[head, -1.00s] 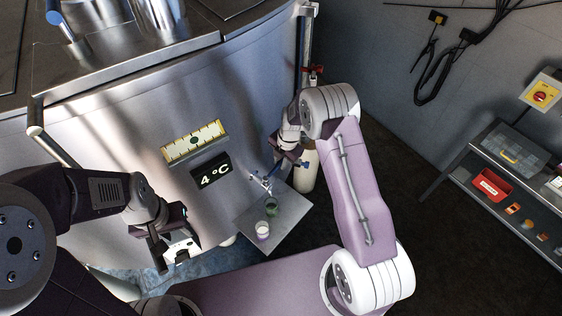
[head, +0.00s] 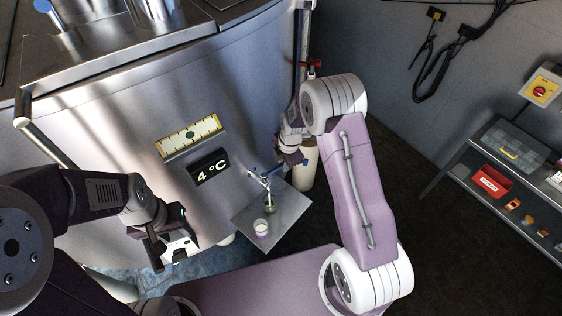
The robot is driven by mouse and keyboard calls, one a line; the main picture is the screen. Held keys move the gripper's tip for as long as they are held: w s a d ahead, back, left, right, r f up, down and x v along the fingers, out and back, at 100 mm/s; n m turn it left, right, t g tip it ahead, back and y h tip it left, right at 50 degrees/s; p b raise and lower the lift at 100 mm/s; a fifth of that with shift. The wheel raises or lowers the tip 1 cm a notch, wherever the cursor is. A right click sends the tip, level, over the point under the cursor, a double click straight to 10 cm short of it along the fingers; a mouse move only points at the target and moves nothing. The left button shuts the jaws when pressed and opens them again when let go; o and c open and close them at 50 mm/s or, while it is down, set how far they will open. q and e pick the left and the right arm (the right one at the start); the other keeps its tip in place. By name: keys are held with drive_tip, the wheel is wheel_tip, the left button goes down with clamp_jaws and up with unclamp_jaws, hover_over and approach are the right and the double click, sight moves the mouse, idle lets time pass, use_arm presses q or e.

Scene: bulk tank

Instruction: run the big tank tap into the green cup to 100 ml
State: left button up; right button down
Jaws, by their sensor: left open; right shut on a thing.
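The tank tap (head: 263,176) sticks out from the front of the big steel tank, below the 4 °C display. The green cup (head: 271,209) stands under it on a small grey shelf (head: 290,212). A thin pale stream runs from the spout into the cup; the level inside is too small to read. My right gripper (head: 279,167) is shut at the tap's blue handle, its fingertips partly hidden by the wrist. My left gripper (head: 172,258) is open and empty, left of the shelf and apart from it.
A second pale cup with a purplish lower part (head: 261,228) stands on the shelf close to the green cup. A red bin (head: 492,183) and small items sit on a rack at the right. The floor between rack and shelf is clear.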

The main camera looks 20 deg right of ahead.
drive_tip(key=shift+s+f+m, duration=0.15)
drive_tip(key=shift+s+m, duration=0.15)
drive_tip(key=c, duration=1.3)
unclamp_jaws()
drive_tip(key=shift+w, duration=0.15)
wheel_tip(320, 180, up, 9)
drive_tip(key=s+b, duration=0.1)
drive_tip(key=shift+s+d+b, duration=0.25)
drive_tip(key=shift+s+b, duration=0.05)
drive_tip(key=shift+s, duration=0.05)
